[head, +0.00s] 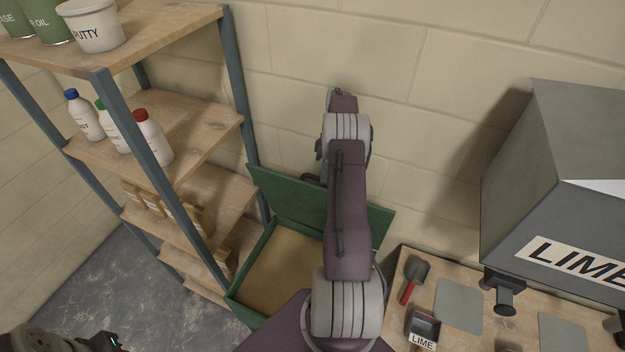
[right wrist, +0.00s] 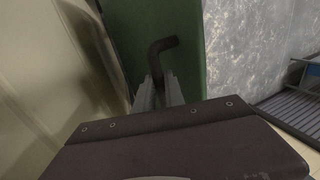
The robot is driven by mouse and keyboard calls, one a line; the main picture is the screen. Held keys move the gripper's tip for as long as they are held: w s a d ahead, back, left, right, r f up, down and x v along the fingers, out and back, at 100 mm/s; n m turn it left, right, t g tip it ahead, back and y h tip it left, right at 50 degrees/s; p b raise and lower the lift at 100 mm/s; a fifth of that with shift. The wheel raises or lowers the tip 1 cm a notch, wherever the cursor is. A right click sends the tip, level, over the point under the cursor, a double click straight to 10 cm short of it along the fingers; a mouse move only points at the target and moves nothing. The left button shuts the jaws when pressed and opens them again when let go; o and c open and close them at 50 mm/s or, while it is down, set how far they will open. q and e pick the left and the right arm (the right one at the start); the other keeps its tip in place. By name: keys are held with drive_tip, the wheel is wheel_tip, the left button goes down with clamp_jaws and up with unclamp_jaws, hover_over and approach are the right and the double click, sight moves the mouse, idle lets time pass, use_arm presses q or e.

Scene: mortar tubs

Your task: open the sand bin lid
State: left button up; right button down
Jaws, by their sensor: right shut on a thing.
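The sand bin (head: 234,298) is a green box with sand (head: 285,262) inside, on the floor between the shelves and the lime bench. Its green lid (head: 285,195) is raised, tilted up at the back near the block wall. A dark bent handle (right wrist: 163,46) is on the green lid face in the right wrist view. My right gripper (right wrist: 158,92) is shut on this handle. In the head view my right arm reaches over the bin and hides part of the lid, the bin and most of that gripper. Part of my left arm shows at the bottom left; its jaws are unclear.
A shelf unit (head: 100,85) with bottles and a putty tub (head: 95,27) stands left of the bin. At right, a bench (head: 397,272) holds a red-handled trowel (head: 414,276), a scoop (head: 424,323) and grey plates, below a grey LIME hopper (head: 560,200). Floor (head: 95,270) at left is clear.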

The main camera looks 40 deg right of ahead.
use_arm(q)
drive_tip(key=shift+w, duration=0.2)
use_arm(e)
drive_tip(key=shift+d+f, duration=0.15)
drive_tip(key=shift+d, duration=0.1)
